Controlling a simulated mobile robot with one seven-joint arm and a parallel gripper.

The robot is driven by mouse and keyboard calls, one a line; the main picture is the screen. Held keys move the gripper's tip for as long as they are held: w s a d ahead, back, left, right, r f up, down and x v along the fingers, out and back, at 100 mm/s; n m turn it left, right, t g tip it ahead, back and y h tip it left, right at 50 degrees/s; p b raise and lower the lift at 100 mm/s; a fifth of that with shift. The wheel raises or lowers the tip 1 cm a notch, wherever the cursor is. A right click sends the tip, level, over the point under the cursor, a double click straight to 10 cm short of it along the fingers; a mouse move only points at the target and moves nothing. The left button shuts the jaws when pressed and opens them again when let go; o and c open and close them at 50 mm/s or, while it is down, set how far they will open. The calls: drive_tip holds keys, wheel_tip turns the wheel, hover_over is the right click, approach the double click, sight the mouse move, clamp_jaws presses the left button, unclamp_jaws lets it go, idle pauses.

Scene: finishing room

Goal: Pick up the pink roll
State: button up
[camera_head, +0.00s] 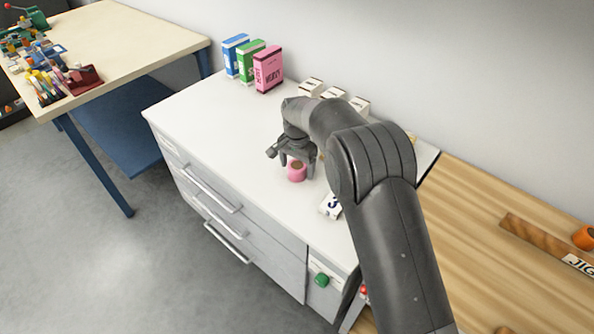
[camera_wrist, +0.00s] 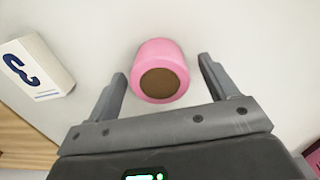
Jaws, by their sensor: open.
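The pink roll (camera_head: 297,172) stands on the white cabinet top (camera_head: 215,130), just below my gripper (camera_head: 297,160) in the head view. It has a brown core at its end. In the wrist view the pink roll (camera_wrist: 158,72) lies between and slightly beyond the two fingertips of my gripper (camera_wrist: 163,72). The fingers are spread apart, with a gap on each side of the roll. Nothing is held. In the head view my arm hides part of the cabinet top to the right.
A white block with a dark figure (camera_head: 330,206) is near the roll; it also shows in the wrist view (camera_wrist: 36,68). Blue, green and pink boxes (camera_head: 268,69) stand at the back, with several white boxes (camera_head: 312,87) along the wall. The left cabinet top is clear.

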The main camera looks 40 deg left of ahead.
drive_tip(key=shift+f, duration=0.25)
drive_tip(key=c, duration=1.1)
